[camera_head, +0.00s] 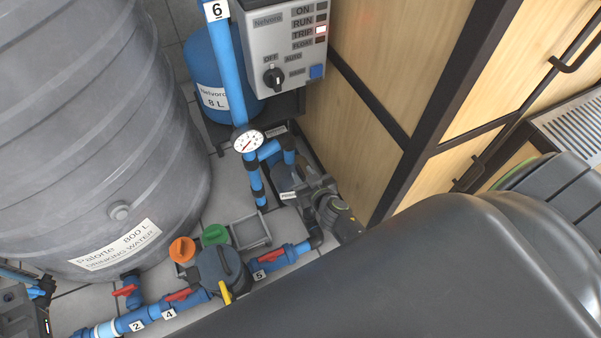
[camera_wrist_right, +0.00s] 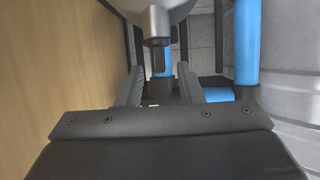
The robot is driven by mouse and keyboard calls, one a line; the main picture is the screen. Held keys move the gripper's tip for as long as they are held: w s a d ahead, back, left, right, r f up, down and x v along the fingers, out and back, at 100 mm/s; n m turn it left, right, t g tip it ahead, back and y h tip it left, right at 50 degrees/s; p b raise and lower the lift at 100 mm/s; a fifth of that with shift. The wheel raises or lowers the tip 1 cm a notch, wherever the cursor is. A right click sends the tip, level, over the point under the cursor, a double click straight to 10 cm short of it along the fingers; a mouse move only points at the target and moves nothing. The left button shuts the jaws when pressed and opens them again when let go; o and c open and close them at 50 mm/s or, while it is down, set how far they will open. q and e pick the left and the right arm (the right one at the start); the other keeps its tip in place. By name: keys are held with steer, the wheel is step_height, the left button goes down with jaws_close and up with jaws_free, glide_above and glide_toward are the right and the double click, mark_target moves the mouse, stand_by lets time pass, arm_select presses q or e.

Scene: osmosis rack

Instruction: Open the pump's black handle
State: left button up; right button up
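The pump (camera_head: 289,187) stands low behind the pressure gauge, partly covered by my right gripper. My right gripper (camera_head: 309,187) reaches down over it from the right, close to the vertical blue pipes. In the right wrist view its two fingers (camera_wrist_right: 163,92) are apart, with no object clearly held between them. A grey metal part with a dark stub (camera_wrist_right: 158,55) hangs just beyond the fingertips, and a blue pipe shows behind it. I cannot tell whether this stub is the black handle or whether a finger touches it.
A grey water tank (camera_head: 90,130) fills the left. A control box (camera_head: 284,45) with a black knob and a pressure gauge (camera_head: 248,141) stand above the pump. A wooden panel (camera_head: 355,110) is close on the right. Blue pipes with red valves (camera_head: 177,294) run along the floor.

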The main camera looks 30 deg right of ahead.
mark_target(301, 171)
steer(key=shift+b+x, duration=0.4)
steer(key=shift+x, duration=1.1)
jaws_close()
